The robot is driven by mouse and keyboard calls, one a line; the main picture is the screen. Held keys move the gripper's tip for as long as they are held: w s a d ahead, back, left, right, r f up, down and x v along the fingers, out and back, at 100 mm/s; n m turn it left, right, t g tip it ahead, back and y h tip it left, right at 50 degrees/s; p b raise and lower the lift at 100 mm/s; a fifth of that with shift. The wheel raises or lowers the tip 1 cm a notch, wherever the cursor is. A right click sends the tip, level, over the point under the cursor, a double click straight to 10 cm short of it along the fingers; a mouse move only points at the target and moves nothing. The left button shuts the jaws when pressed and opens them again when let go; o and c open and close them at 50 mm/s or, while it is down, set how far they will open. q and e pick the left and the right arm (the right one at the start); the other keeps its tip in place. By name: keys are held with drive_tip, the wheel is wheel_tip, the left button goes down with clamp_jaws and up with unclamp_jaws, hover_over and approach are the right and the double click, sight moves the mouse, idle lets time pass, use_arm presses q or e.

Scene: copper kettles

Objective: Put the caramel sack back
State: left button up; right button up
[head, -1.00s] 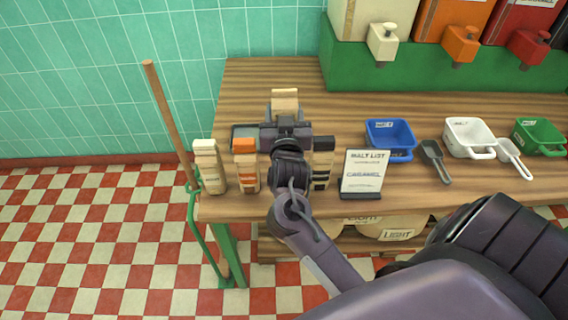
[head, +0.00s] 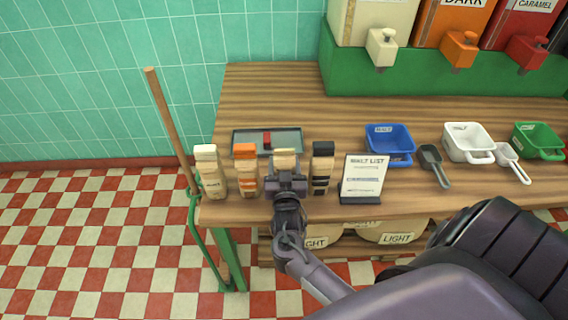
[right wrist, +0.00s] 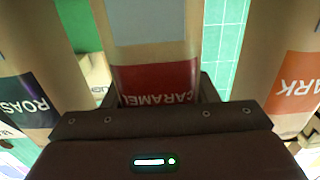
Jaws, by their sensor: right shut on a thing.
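The caramel sack (head: 285,156) is a tan sack in the gap between the orange-topped dark sack (head: 247,178) and the black-topped roast sack (head: 321,170), near the table's front edge. My right gripper (head: 286,180) is shut on it from the front. In the right wrist view the caramel sack (right wrist: 155,80) shows its red label between my fingers, with the roast sack (right wrist: 32,100) on the left and the dark sack (right wrist: 295,95) on the right. The gripper hides the sack's base, so I cannot tell whether it touches the table. My left gripper is not in view.
A white-topped sack (head: 210,173) stands at the left end of the row. Behind the row lies a grey tray (head: 243,139) with a red mark. A malt list sign (head: 363,178), a blue bin (head: 390,143) and scoops are to the right.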

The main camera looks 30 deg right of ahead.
drive_tip(key=shift+f, duration=0.1)
drive_tip(key=o, duration=1.1)
drive_tip(key=shift+o, duration=0.2)
drive_tip(key=b+v, duration=0.1)
drive_tip(key=v, duration=1.1)
drive_tip(key=shift+b, duration=0.4)
